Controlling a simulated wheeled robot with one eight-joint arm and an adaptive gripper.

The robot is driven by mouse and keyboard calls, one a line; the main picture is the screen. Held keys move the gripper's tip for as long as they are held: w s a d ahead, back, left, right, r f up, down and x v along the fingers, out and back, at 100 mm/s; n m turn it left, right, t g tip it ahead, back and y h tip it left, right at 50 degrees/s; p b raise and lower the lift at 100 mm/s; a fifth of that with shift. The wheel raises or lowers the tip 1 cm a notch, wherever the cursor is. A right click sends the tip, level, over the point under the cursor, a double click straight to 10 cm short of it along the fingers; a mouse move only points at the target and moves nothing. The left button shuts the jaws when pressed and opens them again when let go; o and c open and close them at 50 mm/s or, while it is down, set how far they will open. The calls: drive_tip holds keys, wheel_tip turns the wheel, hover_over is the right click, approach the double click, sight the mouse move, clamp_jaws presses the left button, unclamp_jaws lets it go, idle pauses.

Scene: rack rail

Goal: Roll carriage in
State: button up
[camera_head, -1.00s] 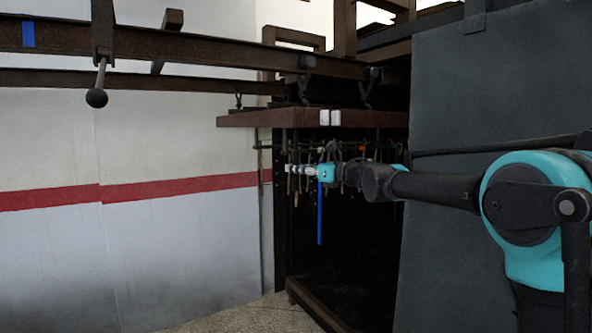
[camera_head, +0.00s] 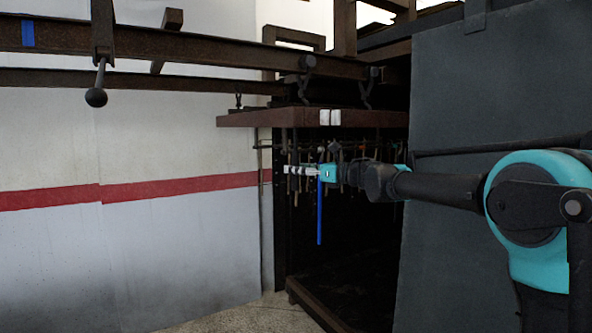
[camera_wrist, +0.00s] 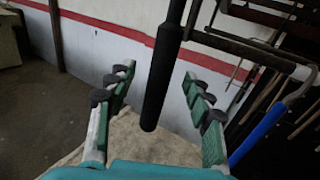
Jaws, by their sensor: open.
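The carriage looks like the rusty brown crossbar (camera_head: 258,118) hung by hooks and rollers under the overhead rail (camera_head: 200,47), with a row of rods hanging below it. It stands at the mouth of a dark opening. My gripper (camera_head: 303,170) is open below the crossbar, among the hanging rods. In the wrist view, a dark upright handle (camera_wrist: 160,80) hangs between the two open fingers, with space visible on both sides. I cannot tell its depth relative to the fingertips. A blue-sleeved rod (camera_head: 320,212) hangs beside the gripper; it also shows right of the fingers in the wrist view (camera_wrist: 257,132).
A lever with a black ball (camera_head: 96,97) hangs from the rail at the left. A large dark grey panel (camera_head: 490,90) stands right of the opening, close to my arm. A white wall with a red stripe (camera_head: 130,193) is at the left. The floor below is clear.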

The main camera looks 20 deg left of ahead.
drive_tip(key=v, duration=0.8)
idle(0.6)
drive_tip(key=shift+d, duration=0.1)
